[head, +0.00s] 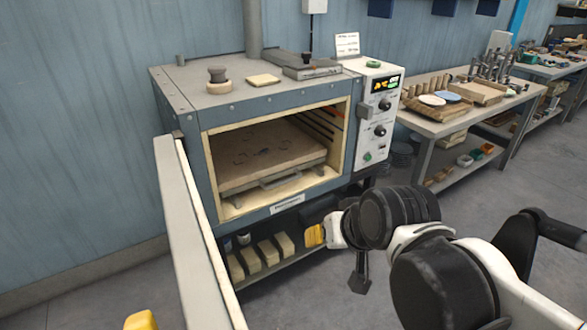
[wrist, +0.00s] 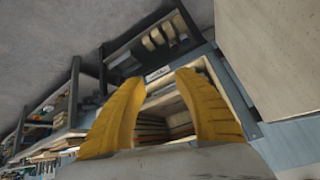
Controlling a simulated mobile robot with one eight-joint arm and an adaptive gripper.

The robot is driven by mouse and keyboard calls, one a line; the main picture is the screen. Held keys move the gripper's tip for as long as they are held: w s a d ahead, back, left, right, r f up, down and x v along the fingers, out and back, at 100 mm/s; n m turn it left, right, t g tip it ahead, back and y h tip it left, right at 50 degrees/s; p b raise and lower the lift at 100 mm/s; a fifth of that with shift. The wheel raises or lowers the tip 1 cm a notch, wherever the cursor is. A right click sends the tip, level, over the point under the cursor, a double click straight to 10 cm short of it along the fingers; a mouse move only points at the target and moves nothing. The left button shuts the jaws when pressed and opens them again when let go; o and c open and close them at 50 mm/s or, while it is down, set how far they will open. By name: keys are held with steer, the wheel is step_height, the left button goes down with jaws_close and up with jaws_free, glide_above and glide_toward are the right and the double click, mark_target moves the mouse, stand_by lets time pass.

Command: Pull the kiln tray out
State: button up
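The kiln (head: 275,210) stands against the wall with its door (head: 190,225) swung open on the left. The kiln tray (head: 240,178), a flat tan slab with round marks, lies inside the chamber. A bar handle (head: 285,180) runs along its front edge. My gripper (head: 315,235) is in front of the kiln, lower and to the right of the tray handle, apart from it. In the wrist view, its two yellow fingers (wrist: 160,80) are spread with nothing held between them. The kiln opening (wrist: 170,120) shows beyond them, turned over. The tray is hard to make out there.
Bricks (head: 268,252) stand on the shelf under the kiln. A workbench (head: 455,120) with tools is to the right. A control box (head: 375,130) is on the kiln's right side. A yellow piece (head: 140,320) shows at the bottom left. Floor is clear before the bench.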

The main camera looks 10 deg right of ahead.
mark_target(287, 181)
steer(key=w+f+m+t+y+p, duration=0.1)
steer(key=w+m+t+y+p, duration=0.35)
steer(key=w, duration=2.25)
steer(key=w+d+f+m+t+b, duration=0.1)
steer(key=w+d+f+m, duration=0.25)
steer(key=w+f, duration=0.5)
steer(key=w+d+f+m+t, duration=0.25)
steer(key=w+f+m, duration=0.25)
steer(key=f, duration=0.7)
steer(key=shift+g+h, duration=0.35)
steer(key=shift+g, duration=0.05)
steer(key=b+x, duration=0.3)
steer(key=x, duration=0.6)
steer(key=shift+w+a+b, duration=0.1)
steer(key=shift+w+b, duration=0.05)
steer(key=shift+b, duration=0.2)
steer(key=shift+w+a+r, duration=0.1)
steer(key=shift+w+a, duration=0.05)
steer(key=shift+w, duration=0.3)
